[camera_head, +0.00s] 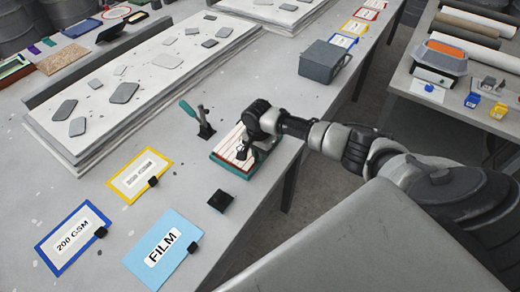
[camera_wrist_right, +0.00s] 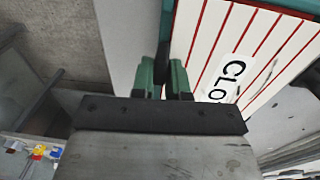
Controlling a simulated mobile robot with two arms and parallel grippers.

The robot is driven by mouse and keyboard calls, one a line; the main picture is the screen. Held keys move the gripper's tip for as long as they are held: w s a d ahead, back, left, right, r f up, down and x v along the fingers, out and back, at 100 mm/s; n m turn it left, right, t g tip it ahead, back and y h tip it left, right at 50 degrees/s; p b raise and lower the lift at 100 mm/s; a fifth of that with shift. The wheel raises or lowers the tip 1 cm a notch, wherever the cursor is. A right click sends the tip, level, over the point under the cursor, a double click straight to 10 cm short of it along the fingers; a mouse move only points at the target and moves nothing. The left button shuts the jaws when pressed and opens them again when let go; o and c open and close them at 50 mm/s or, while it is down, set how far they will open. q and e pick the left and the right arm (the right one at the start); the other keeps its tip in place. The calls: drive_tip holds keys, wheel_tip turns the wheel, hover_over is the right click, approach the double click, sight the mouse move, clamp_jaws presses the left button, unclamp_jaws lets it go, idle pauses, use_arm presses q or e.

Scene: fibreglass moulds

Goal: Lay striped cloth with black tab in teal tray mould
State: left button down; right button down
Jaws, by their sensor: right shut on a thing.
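The white cloth with red stripes (camera_head: 229,140) lies over the teal tray mould (camera_head: 231,168) on the long grey table. The mould's teal rim shows along the front; I cannot tell whether the cloth lies flat inside it. My right gripper (camera_head: 243,151) is low over the cloth's right side. In the right wrist view, the striped cloth (camera_wrist_right: 228,38) carries a white label with "CLO" readable. There, my right gripper (camera_wrist_right: 165,78) is shut on the cloth's black tab (camera_wrist_right: 163,58), which shows between its teal fingers. My left gripper is not in view.
A teal-handled clamp (camera_head: 205,128) stands just left of the mould. A black square (camera_head: 220,200), a blue FILM card (camera_head: 161,247) and a yellow-edged card (camera_head: 140,175) lie nearer. A grey box (camera_head: 320,62) stands farther right, by the table edge.

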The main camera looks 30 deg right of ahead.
drive_tip(key=shift+s+f, duration=0.1)
drive_tip(key=shift+f, duration=0.3)
drive_tip(key=shift+t+p, duration=0.3)
drive_tip(key=shift+p, duration=0.3)
drive_tip(key=shift+r, duration=0.15)
drive_tip(key=shift+r+p, duration=0.1)
drive_tip(key=shift+p, duration=0.4)
drive_tip(key=shift+f, duration=0.3)
drive_tip(key=shift+f+b, duration=0.3)
drive_tip(key=shift+f, duration=0.1)
